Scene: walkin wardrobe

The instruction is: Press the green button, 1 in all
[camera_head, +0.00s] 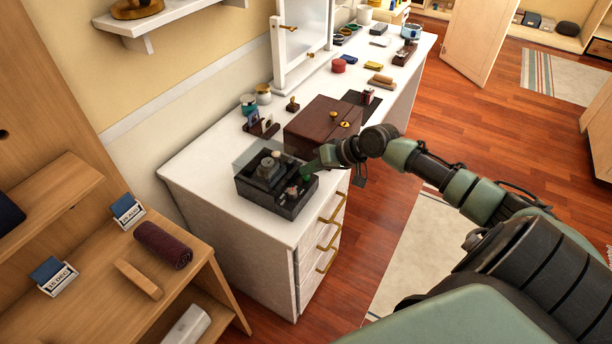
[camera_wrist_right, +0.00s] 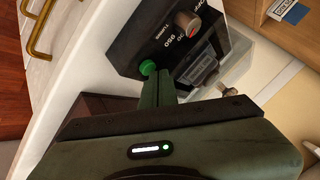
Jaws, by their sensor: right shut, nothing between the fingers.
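The green button (camera_wrist_right: 148,67) is a small round knob on the dark control box (camera_wrist_right: 135,38), near the box's edge. The same box (camera_head: 265,205) sits on the near end of the white dresser in the head view. My right gripper (camera_wrist_right: 160,80) is shut and empty, its fingertips close beside the green button in the wrist view; I cannot tell whether they touch it. In the head view the right gripper (camera_head: 316,164) reaches the box's right side, pointing left and down. My left gripper is not in view.
The box also carries other knobs (camera_wrist_right: 187,20). A brown wooden box (camera_head: 310,125) stands just behind it on the white dresser (camera_head: 205,170), with small jars (camera_head: 262,94) near the wall. A wooden shelf unit (camera_head: 100,235) stands at left. Brass handles (camera_head: 328,262) line the dresser front.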

